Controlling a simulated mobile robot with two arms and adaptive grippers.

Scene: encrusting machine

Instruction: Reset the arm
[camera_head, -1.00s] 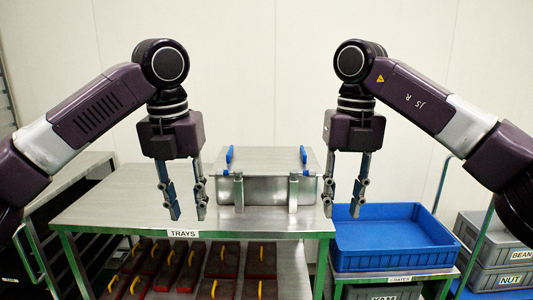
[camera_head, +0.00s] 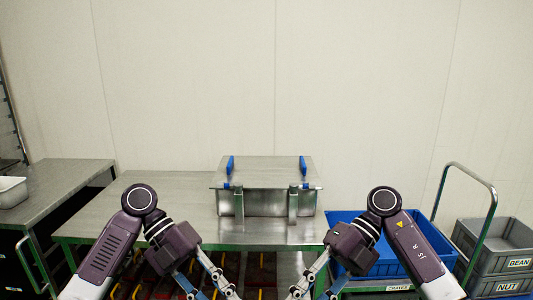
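My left gripper (camera_head: 212,290) is low in the head view, left of centre, pointing down and inward over the front of the steel table. Its two fingers are apart with nothing seen between them. My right gripper (camera_head: 317,290) mirrors it right of centre, also with its fingers apart and nothing seen between them. Both sets of fingertips lie close to the bottom edge of the picture. Both arms are folded low, with the forearms coming up from the bottom edge.
A lidded steel box (camera_head: 266,205) with blue handles stands on the steel table (camera_head: 150,205). A blue crate (camera_head: 345,217) is to the right, partly behind my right arm. Grey bins (camera_head: 500,240) labelled BEAN and NUT are at far right. A side table (camera_head: 60,180) is left.

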